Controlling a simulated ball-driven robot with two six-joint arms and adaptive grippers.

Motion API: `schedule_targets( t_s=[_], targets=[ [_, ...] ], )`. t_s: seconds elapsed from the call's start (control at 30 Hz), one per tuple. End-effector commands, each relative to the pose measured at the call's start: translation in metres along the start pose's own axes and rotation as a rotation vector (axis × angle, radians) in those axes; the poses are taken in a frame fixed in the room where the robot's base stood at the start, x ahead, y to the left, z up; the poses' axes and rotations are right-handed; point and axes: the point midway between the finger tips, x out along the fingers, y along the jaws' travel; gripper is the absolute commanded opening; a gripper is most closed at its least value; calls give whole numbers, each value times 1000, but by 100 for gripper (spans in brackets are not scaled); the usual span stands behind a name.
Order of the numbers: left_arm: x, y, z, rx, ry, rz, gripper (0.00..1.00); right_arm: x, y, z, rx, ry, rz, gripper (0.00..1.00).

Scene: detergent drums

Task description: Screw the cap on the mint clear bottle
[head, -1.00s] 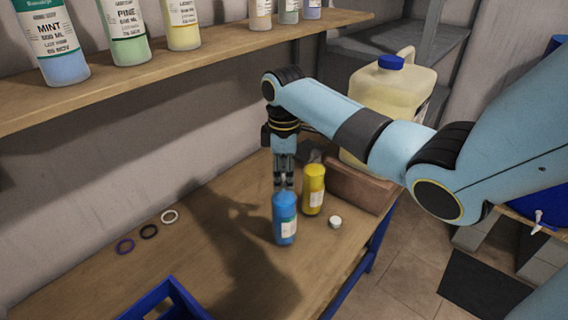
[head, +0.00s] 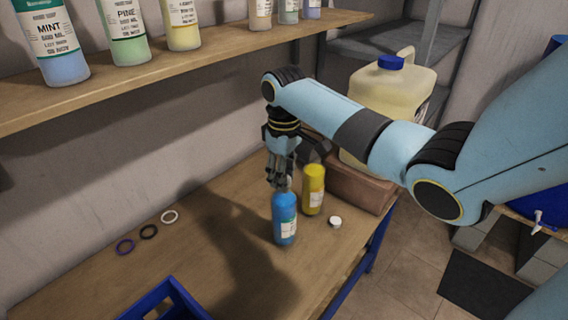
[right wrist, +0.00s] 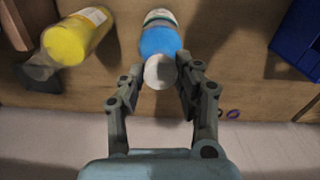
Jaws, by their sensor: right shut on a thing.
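A blue bottle (head: 284,222) with a pale label, too small to read, stands upright on the wooden table. It also shows in the right wrist view (right wrist: 158,42). My right gripper (head: 281,182) is right above its top, pointing down. In the right wrist view the fingers (right wrist: 160,73) are shut on a white cap (right wrist: 159,72) at the bottle's mouth. Whether the cap's thread is engaged cannot be seen. A bottle labelled MINT (head: 55,45), with blue contents, stands on the shelf. My left gripper is not in view.
A yellow bottle (head: 313,190) stands close behind the blue one. A loose white cap (head: 335,222) lies to its right. A blue crate (head: 170,295) is at the front. A brown block (head: 352,188) and a jug (head: 392,95) are behind.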

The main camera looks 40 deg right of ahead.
Motion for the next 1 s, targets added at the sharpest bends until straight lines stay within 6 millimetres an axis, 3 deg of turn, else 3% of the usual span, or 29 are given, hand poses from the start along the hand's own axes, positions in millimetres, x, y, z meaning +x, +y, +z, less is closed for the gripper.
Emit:
schedule_targets(
  t_s=[0.2, 0.33, 0.57, 0.6, 0.67, 1.0],
  targets=[
    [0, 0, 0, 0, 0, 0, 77, 2, -1, 1, 328, -3, -2, 24],
    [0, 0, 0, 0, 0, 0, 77, 2, -1, 1, 440, -3, -2, 24],
    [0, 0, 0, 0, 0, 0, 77, 2, -1, 1, 453, -4, -2, 24],
    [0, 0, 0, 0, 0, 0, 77, 2, -1, 1, 453, -3, -2, 38],
    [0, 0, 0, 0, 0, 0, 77, 2, -1, 1, 452, -3, -2, 46],
    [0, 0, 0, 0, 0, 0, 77, -1, 0, 0, 451, -1, 0, 46]
  ],
)
